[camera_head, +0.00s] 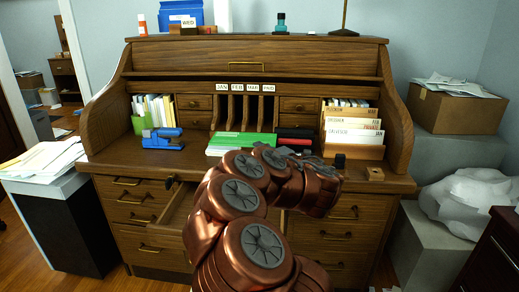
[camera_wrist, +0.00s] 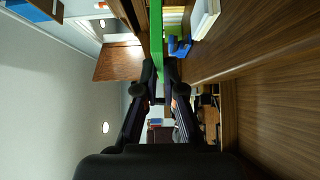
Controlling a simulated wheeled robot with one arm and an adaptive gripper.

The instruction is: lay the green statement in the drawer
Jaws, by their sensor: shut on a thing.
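The green statement (camera_head: 238,140) is a flat sheet with a green face, low over the desktop near the middle. In the wrist view the green statement (camera_wrist: 156,42) shows nearly edge-on as a thin strip. My gripper (camera_wrist: 157,75) is shut on its near edge. In the head view my copper arm hides most of the gripper. A drawer (camera_head: 178,212) stands pulled out below the desktop, left of my arm. My arm hides its right part, and I cannot tell what is inside.
A blue stapler (camera_head: 162,139) sits on the desktop left of the statement, and also shows in the wrist view (camera_wrist: 180,46). Red and black items (camera_head: 295,137) lie to the right. A file rack (camera_head: 352,150) with papers stands at the right. Pigeonholes (camera_head: 245,112) rise behind.

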